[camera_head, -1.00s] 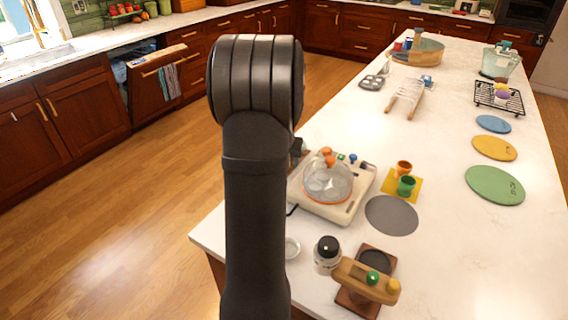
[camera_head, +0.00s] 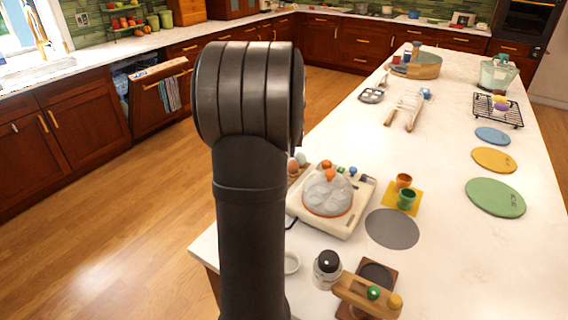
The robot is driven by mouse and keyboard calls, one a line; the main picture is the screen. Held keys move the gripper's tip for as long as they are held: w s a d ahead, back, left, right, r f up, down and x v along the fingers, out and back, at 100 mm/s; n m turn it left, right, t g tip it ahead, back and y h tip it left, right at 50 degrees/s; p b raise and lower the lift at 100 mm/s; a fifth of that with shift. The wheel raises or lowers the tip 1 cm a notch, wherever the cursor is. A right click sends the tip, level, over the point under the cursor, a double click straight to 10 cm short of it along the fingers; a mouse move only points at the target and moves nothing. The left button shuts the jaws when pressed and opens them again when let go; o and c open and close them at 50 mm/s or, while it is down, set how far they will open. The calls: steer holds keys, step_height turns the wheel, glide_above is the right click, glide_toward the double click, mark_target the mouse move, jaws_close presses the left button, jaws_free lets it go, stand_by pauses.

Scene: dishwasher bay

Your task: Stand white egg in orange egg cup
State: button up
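The orange egg cup (camera_head: 404,180) stands upright on a yellow mat (camera_head: 389,197) on the white island counter, just behind a green egg cup (camera_head: 407,199). It looks empty, though its inside is small in the view. A pale egg (camera_head: 301,159) and a brown egg (camera_head: 293,166) show just right of my arm, left of the egg cooker. I cannot tell whether the pale egg is the white one. My black arm hides what lies left of them. My gripper is not in view, so its fingers and anything in them are hidden.
The egg cooker (camera_head: 327,192) with a clear dome stands between the eggs and the cups. A grey disc (camera_head: 392,229), a shaker (camera_head: 327,270) and a wooden stand (camera_head: 368,291) are nearer. Coloured discs, including a green one (camera_head: 495,198), lie right. The counter's middle is clear.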

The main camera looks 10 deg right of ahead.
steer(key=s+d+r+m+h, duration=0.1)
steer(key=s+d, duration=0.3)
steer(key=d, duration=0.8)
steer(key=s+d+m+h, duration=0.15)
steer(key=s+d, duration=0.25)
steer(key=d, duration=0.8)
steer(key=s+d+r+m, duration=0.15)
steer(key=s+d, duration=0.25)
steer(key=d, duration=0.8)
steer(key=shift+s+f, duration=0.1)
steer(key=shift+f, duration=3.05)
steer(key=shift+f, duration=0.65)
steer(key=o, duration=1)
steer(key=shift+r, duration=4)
